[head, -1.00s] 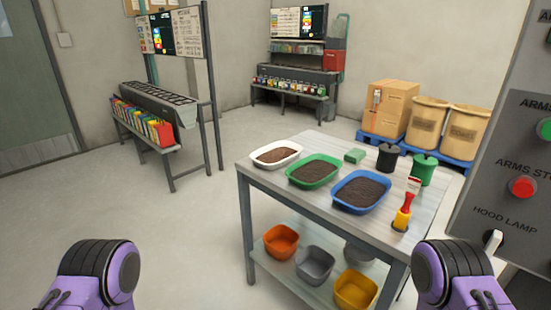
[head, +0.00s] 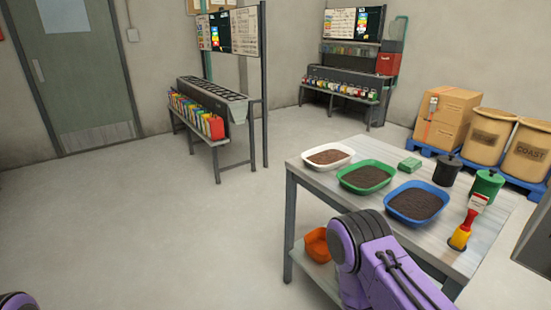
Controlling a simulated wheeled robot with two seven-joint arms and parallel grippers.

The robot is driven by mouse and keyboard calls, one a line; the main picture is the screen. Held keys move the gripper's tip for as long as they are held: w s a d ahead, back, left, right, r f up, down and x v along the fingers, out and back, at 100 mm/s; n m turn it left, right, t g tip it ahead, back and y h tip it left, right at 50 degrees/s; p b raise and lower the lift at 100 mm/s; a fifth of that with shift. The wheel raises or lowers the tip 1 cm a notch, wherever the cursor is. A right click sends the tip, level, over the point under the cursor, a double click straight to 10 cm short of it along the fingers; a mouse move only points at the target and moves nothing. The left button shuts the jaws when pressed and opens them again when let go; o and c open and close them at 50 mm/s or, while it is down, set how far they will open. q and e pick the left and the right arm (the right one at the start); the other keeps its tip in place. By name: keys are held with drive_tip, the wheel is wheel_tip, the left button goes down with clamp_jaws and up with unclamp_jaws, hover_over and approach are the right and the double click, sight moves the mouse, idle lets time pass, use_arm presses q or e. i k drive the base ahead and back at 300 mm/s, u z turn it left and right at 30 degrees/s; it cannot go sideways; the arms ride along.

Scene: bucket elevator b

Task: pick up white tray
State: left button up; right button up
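The white tray (head: 349,151) sits at the far left corner of the grey table (head: 318,177). It holds brown granular material. A green tray (head: 344,181) and a blue tray (head: 390,208) stand beside it in a row toward the right. A purple and black part of my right arm shows in front of the table, apart from the white tray. A small dark part of my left arm shows at the bottom left corner. Neither gripper's fingers are in the picture.
Open floor lies left of the table.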

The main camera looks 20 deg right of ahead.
sight(325, 157)
drive_tip(key=u, duration=0.1)
drive_tip(key=i, duration=3.45)
drive_tip(key=z, duration=1.4)
